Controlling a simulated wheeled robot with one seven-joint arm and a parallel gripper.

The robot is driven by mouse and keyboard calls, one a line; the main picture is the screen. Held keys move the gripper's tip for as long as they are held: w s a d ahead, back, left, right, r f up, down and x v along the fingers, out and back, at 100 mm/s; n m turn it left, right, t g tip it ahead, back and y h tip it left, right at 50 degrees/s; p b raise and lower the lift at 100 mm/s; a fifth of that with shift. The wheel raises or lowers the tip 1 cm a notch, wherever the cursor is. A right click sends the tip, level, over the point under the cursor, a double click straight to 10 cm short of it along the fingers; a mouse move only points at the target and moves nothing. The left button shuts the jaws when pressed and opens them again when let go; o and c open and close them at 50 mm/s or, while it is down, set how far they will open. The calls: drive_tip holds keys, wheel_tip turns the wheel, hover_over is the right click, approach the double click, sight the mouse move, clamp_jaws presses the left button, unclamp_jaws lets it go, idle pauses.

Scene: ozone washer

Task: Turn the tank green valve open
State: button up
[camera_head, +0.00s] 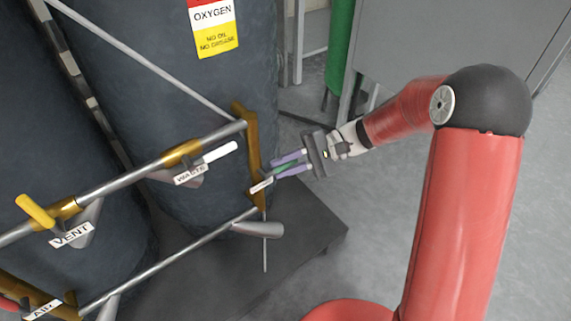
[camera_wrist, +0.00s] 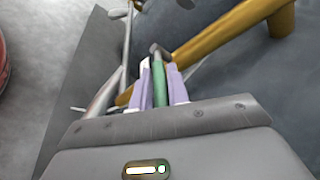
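The green valve handle (camera_head: 285,169) is at the right end of the pipework, in front of the dark tank labelled OXYGEN (camera_head: 212,75). A small white label (camera_head: 262,185) hangs by it; its text is too small to read. My gripper (camera_head: 280,166) comes in from the right with its two purple fingers on either side of the handle. In the wrist view, the green handle (camera_wrist: 159,92) lies lengthwise between the fingers, which appear to be closed against both sides. The fingers partly hide the handle in the head view.
A white handle labelled WASTE (camera_head: 221,152) and a yellow VENT handle (camera_head: 35,211) are to the left on the pipes. A brown bracket (camera_head: 246,135) stands beside my gripper. Open floor lies at right, with a grey cabinet (camera_head: 460,40) behind.

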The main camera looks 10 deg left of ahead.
clamp_jaws()
wheel_tip(320, 180, up, 2)
drive_tip(key=t+h+p, duration=0.1)
drive_tip(key=t+h, duration=0.1)
drive_tip(key=shift+s+a+n+h+p, duration=0.1)
drive_tip(key=shift+s+n+h+p, duration=0.05)
drive_tip(key=shift+n+h+p, duration=0.25)
drive_tip(key=shift+s+a+r+n+t+h+p, duration=0.15)
drive_tip(key=shift+r+t+h, duration=0.15)
drive_tip(key=shift+t+h, duration=0.35)
drive_tip(key=shift+s+a+r+n+t+h+p, duration=0.15)
drive_tip(key=shift+r+n+t+h+p, duration=0.1)
drive_tip(key=shift+t+h, duration=0.35)
drive_tip(key=shift+s+a+r+n+t+h+p, duration=0.15)
drive_tip(key=shift+r+t+h, duration=0.15)
drive_tip(key=shift+t+h, duration=0.3)
drive_tip(key=o, duration=0.8)
unclamp_jaws()
